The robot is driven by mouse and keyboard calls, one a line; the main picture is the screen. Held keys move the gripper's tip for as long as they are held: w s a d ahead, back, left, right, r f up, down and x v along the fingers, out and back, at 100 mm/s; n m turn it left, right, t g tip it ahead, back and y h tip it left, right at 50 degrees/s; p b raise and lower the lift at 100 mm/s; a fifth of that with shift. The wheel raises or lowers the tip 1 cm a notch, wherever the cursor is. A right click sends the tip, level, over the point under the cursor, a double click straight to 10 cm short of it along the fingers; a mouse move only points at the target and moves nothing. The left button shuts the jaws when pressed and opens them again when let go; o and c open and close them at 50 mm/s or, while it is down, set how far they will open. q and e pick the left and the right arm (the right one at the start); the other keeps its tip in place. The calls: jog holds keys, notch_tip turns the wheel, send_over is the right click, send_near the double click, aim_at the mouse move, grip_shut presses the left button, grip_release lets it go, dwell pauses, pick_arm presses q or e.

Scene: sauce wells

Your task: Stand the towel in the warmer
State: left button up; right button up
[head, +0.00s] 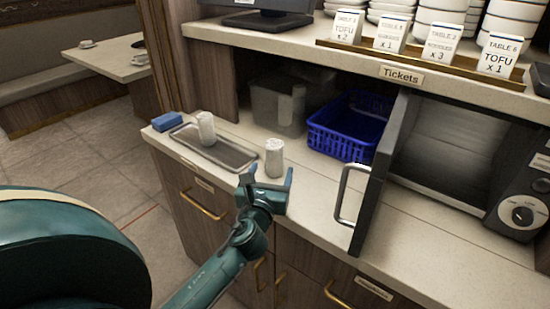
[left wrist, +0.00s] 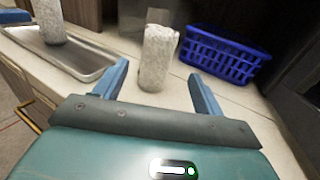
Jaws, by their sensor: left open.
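A white rolled towel (head: 274,158) stands upright on the counter; in the left wrist view the towel (left wrist: 158,58) is just beyond my fingertips, between their lines. A second rolled towel (head: 206,128) stands on a grey tray (head: 238,158); it also shows in the left wrist view (left wrist: 49,20). My left gripper (head: 266,180) is open and empty, at the counter's front edge just short of the nearer towel. The warmer (head: 440,150) is at the right with its dark door (head: 385,165) swung open toward me. My right gripper is not in view.
A blue basket (head: 350,128) and a grey bin (head: 280,105) stand behind the towel under the shelf. A blue sponge (head: 167,121) lies left of the tray. The open door juts over the counter between towel and warmer. Ticket cards and bowls fill the shelf above.

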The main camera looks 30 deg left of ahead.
aim_at(274, 163)
pick_arm(q)
jog(key=x, duration=0.3)
jog(key=shift+w+a, duration=0.1)
jog(key=shift+w, duration=0.1)
jog(key=shift+a+x, duration=0.2)
jog(key=shift+x, duration=2.5)
jog(key=shift+s+r, duration=0.1)
jog(key=shift+r, duration=0.05)
jog(key=shift+c, duration=0.3)
jog(key=c, duration=1.1)
